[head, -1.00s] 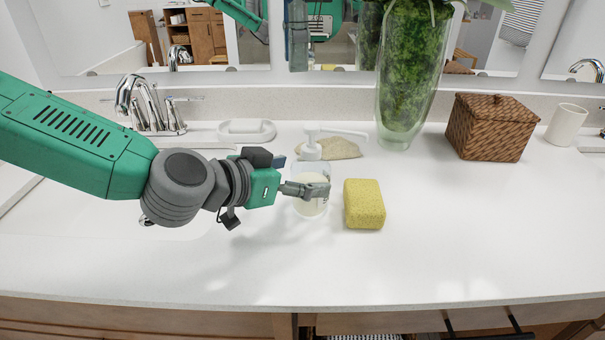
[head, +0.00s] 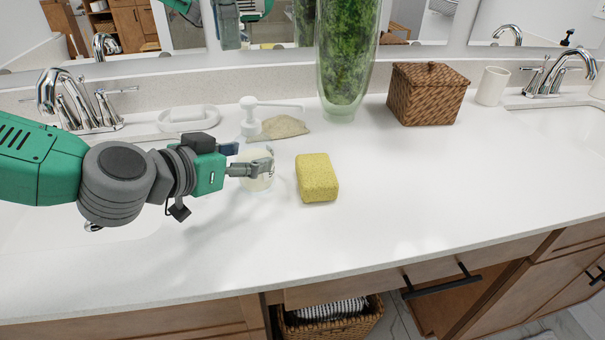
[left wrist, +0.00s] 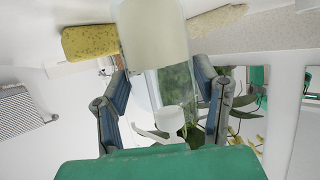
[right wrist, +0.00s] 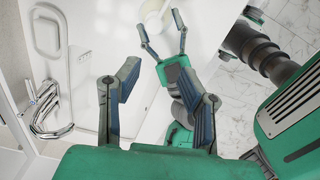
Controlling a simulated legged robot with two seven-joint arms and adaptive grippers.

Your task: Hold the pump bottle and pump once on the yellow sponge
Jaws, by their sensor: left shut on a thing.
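The clear pump bottle with pale contents and a white pump head (head: 249,118) stands upright on the counter. My left gripper (head: 262,165) comes from the left, shut around the bottle's body. In the left wrist view, the bottle (left wrist: 155,35) is between the fingers of the left gripper (left wrist: 162,80). The yellow sponge (head: 317,178) lies on the counter just right of the bottle, apart from it; it also shows in the left wrist view (left wrist: 90,42). My right gripper (right wrist: 160,95) is open and empty in the right wrist view, with my left gripper beyond it.
A glass vase with greenery (head: 345,60), a wicker box (head: 428,95) and a white cup (head: 492,86) stand behind to the right. A soap dish (head: 188,119) and faucet (head: 75,105) are at back left. The counter (head: 420,190) right of the sponge is clear.

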